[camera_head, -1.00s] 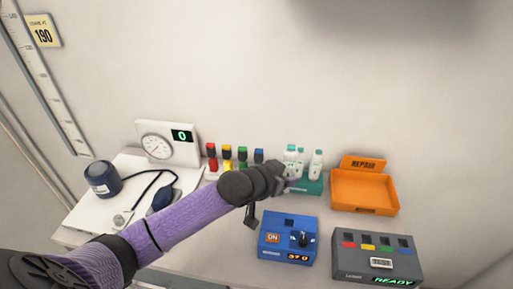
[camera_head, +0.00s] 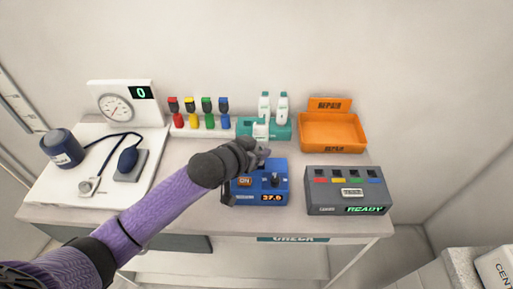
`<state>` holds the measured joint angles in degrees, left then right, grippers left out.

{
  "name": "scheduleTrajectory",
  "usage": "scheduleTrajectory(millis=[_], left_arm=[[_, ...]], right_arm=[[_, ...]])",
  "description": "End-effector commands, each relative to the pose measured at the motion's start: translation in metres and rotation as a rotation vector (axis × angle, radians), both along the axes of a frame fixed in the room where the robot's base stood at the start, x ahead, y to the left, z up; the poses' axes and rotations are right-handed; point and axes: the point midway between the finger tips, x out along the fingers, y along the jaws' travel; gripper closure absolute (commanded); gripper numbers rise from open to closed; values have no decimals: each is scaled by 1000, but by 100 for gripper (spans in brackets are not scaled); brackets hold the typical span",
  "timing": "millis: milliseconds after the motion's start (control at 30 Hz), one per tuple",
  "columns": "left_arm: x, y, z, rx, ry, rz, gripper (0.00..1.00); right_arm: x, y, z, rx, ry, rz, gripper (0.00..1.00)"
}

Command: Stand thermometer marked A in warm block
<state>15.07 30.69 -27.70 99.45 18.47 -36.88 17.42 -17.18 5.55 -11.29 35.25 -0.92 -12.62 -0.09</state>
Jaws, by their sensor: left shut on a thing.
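The warm block appears to be the blue box (camera_head: 260,198) with an ON label and a lit orange number display. My left gripper (camera_head: 261,151) is just above its back edge. It is shut on a white thermometer (camera_head: 261,130), which sticks up beyond the fingers. Its lower part is hidden by the gripper, and no letter A is readable. Two more white thermometers with teal tops, one at the left (camera_head: 264,105) and one at the right (camera_head: 283,107), stand in the teal rack (camera_head: 285,134) behind. The gripper and forearm cover the block's back left part. My right gripper is out of view.
A grey box (camera_head: 345,200) reading READY stands right of the block, with an orange REPAIR tray (camera_head: 333,146) behind it. Several coloured vials (camera_head: 208,120) stand at the back left. A dial gauge (camera_head: 115,108) and a blood pressure cuff (camera_head: 62,150) are farther left.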

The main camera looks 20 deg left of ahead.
Motion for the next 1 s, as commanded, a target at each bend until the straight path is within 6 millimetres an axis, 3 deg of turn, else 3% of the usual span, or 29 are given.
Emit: scheduleTrajectory(millis=[567, 1000], left_arm=[[0, 0, 1, -1, 0, 0, 100], [0, 0, -10, -1, 0, 0, 100]], right_arm=[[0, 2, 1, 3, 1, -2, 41], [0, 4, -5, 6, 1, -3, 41]])
